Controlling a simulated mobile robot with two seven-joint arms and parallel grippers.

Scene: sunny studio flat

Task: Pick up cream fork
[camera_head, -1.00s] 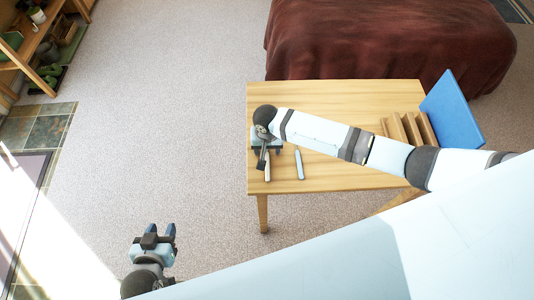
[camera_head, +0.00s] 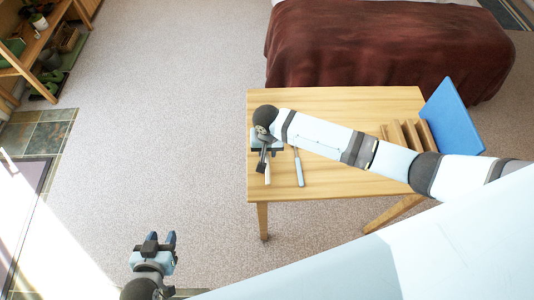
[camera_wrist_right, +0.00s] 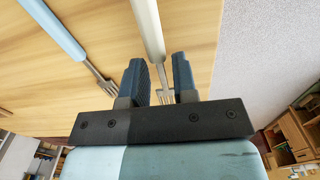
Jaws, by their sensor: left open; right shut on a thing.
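The cream fork (camera_head: 268,175) is at the left end of the wooden table, its handle pointing toward the near edge in the head view. In the right wrist view its pale handle (camera_wrist_right: 148,25) runs up from between the fingers. My right gripper (camera_wrist_right: 160,82) is shut on it near the tines, which are partly hidden by the fingers. In the head view my right gripper (camera_head: 266,150) is mostly covered by its own wrist. I cannot tell whether the fork touches the table. My left gripper (camera_head: 158,238) is open and empty over the floor at lower left.
A light-blue fork (camera_head: 299,172) lies on the table (camera_head: 340,185) just right of the cream one; it also shows in the wrist view (camera_wrist_right: 57,32). A wooden slotted rack (camera_head: 408,135) and a blue panel (camera_head: 452,115) are at the table's right. Floor left of the table is clear.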

